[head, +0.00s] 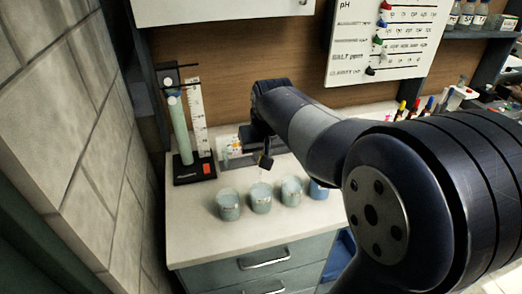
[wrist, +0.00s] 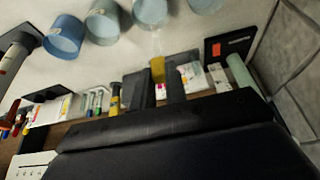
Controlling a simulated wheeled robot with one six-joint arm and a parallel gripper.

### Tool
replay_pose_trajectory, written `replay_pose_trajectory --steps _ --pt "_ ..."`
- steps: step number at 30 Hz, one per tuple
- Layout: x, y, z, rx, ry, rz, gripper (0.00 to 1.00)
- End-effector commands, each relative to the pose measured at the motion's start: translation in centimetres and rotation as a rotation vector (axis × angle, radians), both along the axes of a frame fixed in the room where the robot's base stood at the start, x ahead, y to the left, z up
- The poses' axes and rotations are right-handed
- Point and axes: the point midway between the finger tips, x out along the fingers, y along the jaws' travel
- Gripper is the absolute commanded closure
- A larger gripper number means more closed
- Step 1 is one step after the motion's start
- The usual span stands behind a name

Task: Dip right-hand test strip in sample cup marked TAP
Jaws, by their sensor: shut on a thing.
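My gripper (head: 265,161) is shut on a test strip (wrist: 157,68). In the wrist view the strip's yellow part lies between the fingers (wrist: 161,88), and its pale, see-through end points toward the cups. In the head view it hangs down, faint, just behind the second cup from the left (head: 260,200). That cup shows in the wrist view (wrist: 150,12) beyond the strip's end. Another pale cup (head: 229,207) stands left of it, a third pale cup (head: 291,193) and a blue cup (head: 318,191) to its right. The cup labels are too small to read.
A stand with a pale green tube and a white ruler (head: 198,118) is at the back left. A small white card or box (head: 232,142) is behind my gripper. Dropper bottles (head: 414,108) stand back right. The counter's front left (head: 190,240) is clear; a tiled wall is left.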

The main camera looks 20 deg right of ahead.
Motion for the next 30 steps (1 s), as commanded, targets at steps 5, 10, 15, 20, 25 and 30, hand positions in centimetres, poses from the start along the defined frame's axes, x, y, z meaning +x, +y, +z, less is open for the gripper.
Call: replay_pose_trajectory --steps 5,10,15,20,25,30 --pt "0.0 0.0 -2.0 0.000 0.000 0.000 1.00" --pt "0.0 0.0 -3.5 0.000 0.001 0.000 1.00" --pt "0.0 0.0 -5.0 0.000 0.001 0.000 1.00" --pt "0.0 0.0 -6.4 0.000 0.000 0.000 1.00" --pt "0.0 0.0 -7.7 0.000 0.000 0.000 1.00" --pt "0.0 0.0 -8.2 0.000 0.000 0.000 1.00"
